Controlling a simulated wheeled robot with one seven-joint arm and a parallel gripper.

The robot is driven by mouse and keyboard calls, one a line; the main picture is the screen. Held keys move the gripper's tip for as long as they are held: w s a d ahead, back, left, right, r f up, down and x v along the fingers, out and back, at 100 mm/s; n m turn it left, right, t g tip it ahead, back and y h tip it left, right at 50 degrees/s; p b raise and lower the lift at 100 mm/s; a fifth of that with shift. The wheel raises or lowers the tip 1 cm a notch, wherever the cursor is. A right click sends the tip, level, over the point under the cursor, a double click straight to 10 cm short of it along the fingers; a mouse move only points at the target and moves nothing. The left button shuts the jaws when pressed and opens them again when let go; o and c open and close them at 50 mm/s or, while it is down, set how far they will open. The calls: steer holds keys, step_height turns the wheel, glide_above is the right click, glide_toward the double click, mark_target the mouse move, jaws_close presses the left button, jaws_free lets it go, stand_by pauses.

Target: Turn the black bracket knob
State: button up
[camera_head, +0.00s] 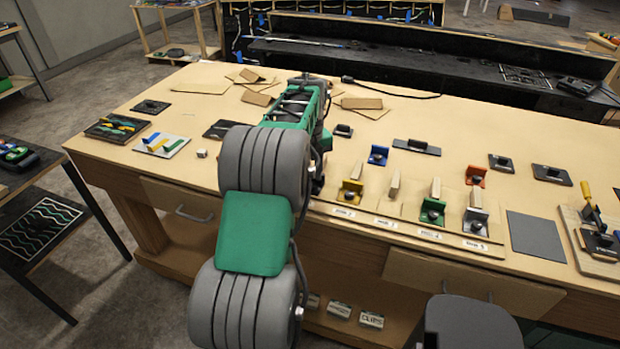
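I cannot single out the black bracket knob for certain. Small black pieces with raised centres stand on the workbench: one just right of my arm (343,131), one at the right (500,163) and another farther right (551,175). Coloured brackets with dark knobs stand nearer the front edge: yellow (350,192), green (432,211) and grey (475,221). Behind them are a blue one (378,155) and a red one (475,176). My arm reaches over the bench left of the yellow bracket. My gripper cannot be made out; the arm hides part of the bench there.
Upright wooden blocks (394,186) and a label strip (385,223) line the front. A flat grey plate (536,236) lies right of the grey bracket. Cardboard pieces (361,103) lie behind my arm. A grey stool (470,322) stands before the bench.

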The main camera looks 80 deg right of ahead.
mark_target(310, 184)
step_height(310, 184, up, 6)
steer(key=shift+r+b, duration=0.15)
steer(key=shift+b, duration=0.2)
steer(key=shift+w, duration=0.1)
